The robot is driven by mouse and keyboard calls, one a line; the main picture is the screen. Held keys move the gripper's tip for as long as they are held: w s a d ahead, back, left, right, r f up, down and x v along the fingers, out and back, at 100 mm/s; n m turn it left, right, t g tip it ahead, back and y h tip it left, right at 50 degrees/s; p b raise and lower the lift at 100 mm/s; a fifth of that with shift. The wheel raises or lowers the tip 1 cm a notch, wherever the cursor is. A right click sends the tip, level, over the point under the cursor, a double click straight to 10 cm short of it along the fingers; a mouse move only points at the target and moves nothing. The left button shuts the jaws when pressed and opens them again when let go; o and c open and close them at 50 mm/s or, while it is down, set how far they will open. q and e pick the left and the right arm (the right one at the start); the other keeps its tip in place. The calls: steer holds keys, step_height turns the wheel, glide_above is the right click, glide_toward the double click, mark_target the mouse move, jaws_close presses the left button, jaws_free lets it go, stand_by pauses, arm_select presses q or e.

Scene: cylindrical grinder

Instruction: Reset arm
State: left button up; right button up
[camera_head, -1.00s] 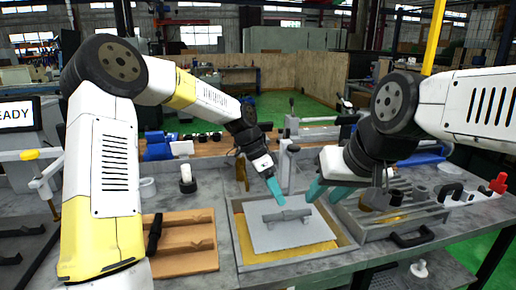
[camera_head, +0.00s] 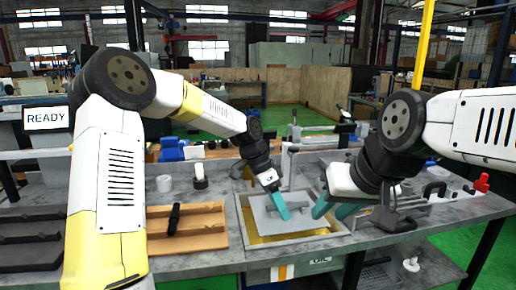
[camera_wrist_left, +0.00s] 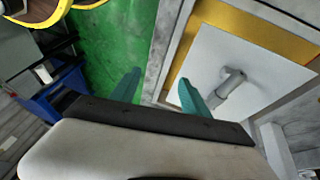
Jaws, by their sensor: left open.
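My left gripper (camera_head: 280,206) is over the shallow tray (camera_head: 245,238) in the head view; in the left wrist view its two teal fingers (camera_wrist_left: 161,93) stand apart with nothing between them. A grey stepped part (camera_wrist_left: 232,86) lies on a pale plate (camera_wrist_left: 222,52) inside the tray, to the right of the left fingers in that view. In the head view the left fingers partly hide this part. My right gripper (camera_head: 334,208) is at the tray's right side, its teal fingers apart and no object visible between them.
A brown wooden tray (camera_head: 205,238) with a dark item (camera_head: 173,220) lies left of the shallow tray. A READY screen (camera_head: 46,117) stands at far left. A red-knobbed item (camera_head: 481,182) is at the table's right end. Green floor lies beyond.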

arm_select(q)
steer(key=s+a+r+n+t+y, duration=0.1)
steer(key=s+a+r+n+t, duration=0.2)
steer(key=s+a+r+n, duration=0.3)
steer(key=s+a+r+n+t+y, duration=0.1)
steer(key=s+a+r+n+t, duration=0.3)
steer(key=s+a, duration=1)
step_height(320, 180, up, 4)
steer(key=s+n, duration=0.1)
steer(key=n, duration=0.3)
steer(key=shift+a+f+n+t+y, duration=0.25)
steer(key=shift+a+n+t+y, duration=0.05)
